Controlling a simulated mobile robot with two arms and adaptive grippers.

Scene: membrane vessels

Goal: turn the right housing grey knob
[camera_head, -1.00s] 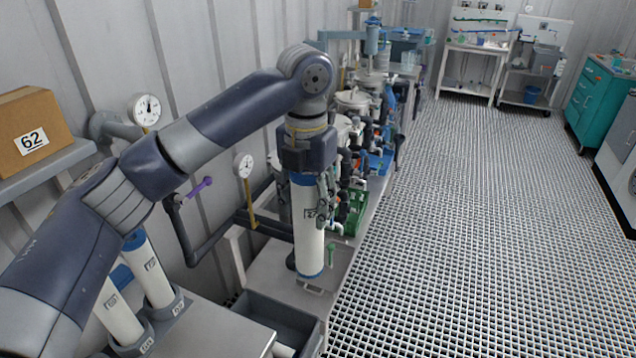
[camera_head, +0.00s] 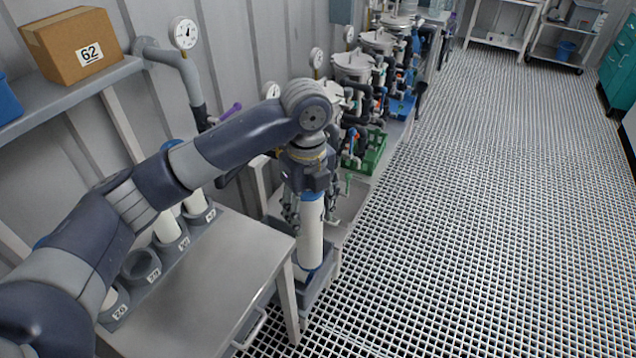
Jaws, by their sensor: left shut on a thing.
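My left gripper (camera_head: 302,203) points down and is shut on the upper part of a white cylinder with blue ends (camera_head: 311,243). The cylinder hangs upright just past the far end of the metal table, above a grey bin (camera_head: 318,287). Whether its lower end touches the bin is unclear. Several metal-lidded vessels (camera_head: 354,66) stand in a row along the wall beyond my arm. I cannot make out a grey knob on a right housing; my arm and the held cylinder hide part of the row. My right gripper is not in view.
A metal table (camera_head: 215,285) at the front left carries a grey rack (camera_head: 137,285) of round sockets, some holding white cylinders. A cardboard box (camera_head: 75,45) marked 62 sits on a wall shelf. A green crate (camera_head: 367,152) lies by the vessels. The grated floor (camera_head: 470,220) at right is clear.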

